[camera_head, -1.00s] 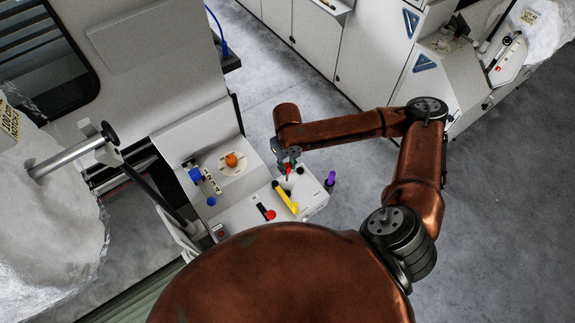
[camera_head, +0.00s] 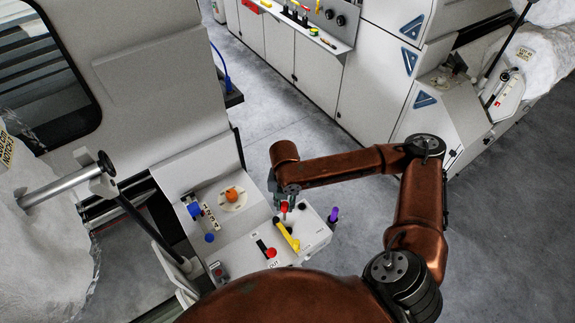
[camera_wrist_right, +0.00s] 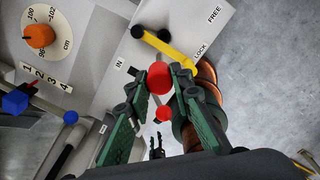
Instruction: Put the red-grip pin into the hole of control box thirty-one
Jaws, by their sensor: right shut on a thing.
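My right gripper (camera_head: 286,196) is shut on the red-grip pin (camera_head: 284,207) above the top of the pale control box (camera_head: 316,236). In the right wrist view, the pin's round red grip (camera_wrist_right: 160,77) sits between the green-padded fingertips (camera_wrist_right: 160,82). The pin's lower end is hidden, so I cannot tell whether it touches the box or enters a hole. A dark round spot, perhaps a hole (camera_head: 301,206), shows right of the pin. The box number is not readable. My left gripper is not in view.
A yellow lever (camera_head: 287,235) and a red knob (camera_head: 271,252) stand close by on the box. A purple-grip item (camera_head: 333,214) stands at its right side. An orange dial (camera_head: 231,194) and blue knobs (camera_head: 209,238) are to the left. Open floor lies right.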

